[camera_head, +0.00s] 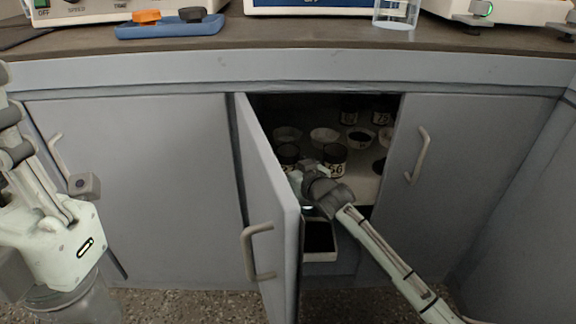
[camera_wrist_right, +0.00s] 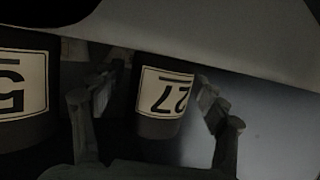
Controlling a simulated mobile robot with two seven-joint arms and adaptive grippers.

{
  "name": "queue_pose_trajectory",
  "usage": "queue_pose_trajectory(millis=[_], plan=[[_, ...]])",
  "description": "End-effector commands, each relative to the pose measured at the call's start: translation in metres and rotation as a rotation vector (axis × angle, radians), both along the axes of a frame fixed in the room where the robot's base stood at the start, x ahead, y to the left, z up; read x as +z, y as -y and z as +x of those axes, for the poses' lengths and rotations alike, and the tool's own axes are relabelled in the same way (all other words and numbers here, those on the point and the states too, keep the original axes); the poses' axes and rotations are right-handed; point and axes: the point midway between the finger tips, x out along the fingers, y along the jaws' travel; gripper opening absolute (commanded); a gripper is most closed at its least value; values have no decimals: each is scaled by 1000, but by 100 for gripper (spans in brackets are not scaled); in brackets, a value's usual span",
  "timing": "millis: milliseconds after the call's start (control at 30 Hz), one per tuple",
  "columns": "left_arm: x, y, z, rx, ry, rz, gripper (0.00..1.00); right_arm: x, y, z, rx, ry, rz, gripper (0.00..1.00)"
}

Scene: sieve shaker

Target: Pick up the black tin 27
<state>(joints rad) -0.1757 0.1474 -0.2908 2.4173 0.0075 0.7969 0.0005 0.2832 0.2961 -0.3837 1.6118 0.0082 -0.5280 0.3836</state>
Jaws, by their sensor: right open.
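The black tin 27 (camera_wrist_right: 165,100) stands between the two fingers of my open right gripper (camera_wrist_right: 155,112) in the right wrist view, its pale label upside down. I cannot tell whether either finger touches it. In the head view the right gripper (camera_head: 308,171) reaches into the open cupboard, in front of a dark tin (camera_head: 288,155) that appears to be the same one, its label partly hidden. My left arm is at the left edge; its fingers cannot be made out.
Tin 56 (camera_head: 334,158) stands close beside it; part of its label shows in the wrist view (camera_wrist_right: 22,85). Bowls (camera_head: 324,137) and more tins (camera_head: 382,113) stand behind. The open cupboard door (camera_head: 268,205) is just left of my right gripper. A tray (camera_head: 320,252) lies lower down.

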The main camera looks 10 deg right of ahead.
Motion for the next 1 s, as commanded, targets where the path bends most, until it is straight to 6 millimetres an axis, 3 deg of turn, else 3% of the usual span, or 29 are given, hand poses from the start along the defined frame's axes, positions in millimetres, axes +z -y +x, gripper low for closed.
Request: queue_pose_trajectory(millis=[67,467,767,867,1000], plan=[[0,0,0,0,0,0,0,0,0,0,0,0,0,67],[0,0,0,1,1,0,0,0,0,-1,0,-1,-1,18],[4,0,-1,0,2,-1,0,9,0,0,0,1,-1,18],[10,-1,-2,0,3,-5,0,26,0,0,0,4,0,18],[0,-3,-2,0,-57,-38,0,56,0,0,1,3,-1,18]])
